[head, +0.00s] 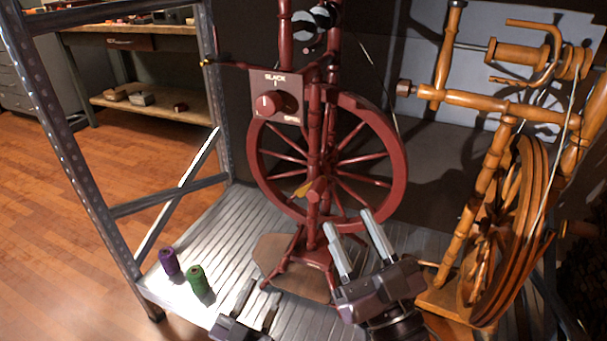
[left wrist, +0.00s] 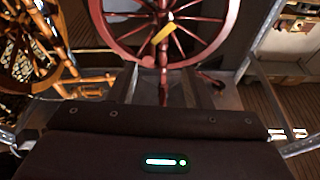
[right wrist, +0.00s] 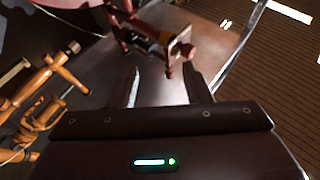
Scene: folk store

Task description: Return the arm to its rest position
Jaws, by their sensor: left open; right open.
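My left gripper (head: 258,303) is low at the bottom edge of the head view, its two dark fingers apart with nothing between them. It is in front of the base of a dark red spinning wheel (head: 398,160). My right gripper (head: 349,224) is higher and further right, its two pale grey fingers apart and empty, pointing up toward the lower part of the red wheel. In the head view it overlaps the wheel's base; whether it touches cannot be told. In the right wrist view the fingers (right wrist: 162,85) are also apart.
A lighter wooden spinning wheel (head: 455,100) stands at the right, close to my right gripper. Purple (head: 169,261) and green (head: 197,280) thread spools stand on the ribbed metal shelf (head: 215,235) at left. A metal post (head: 80,150) rises at the left.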

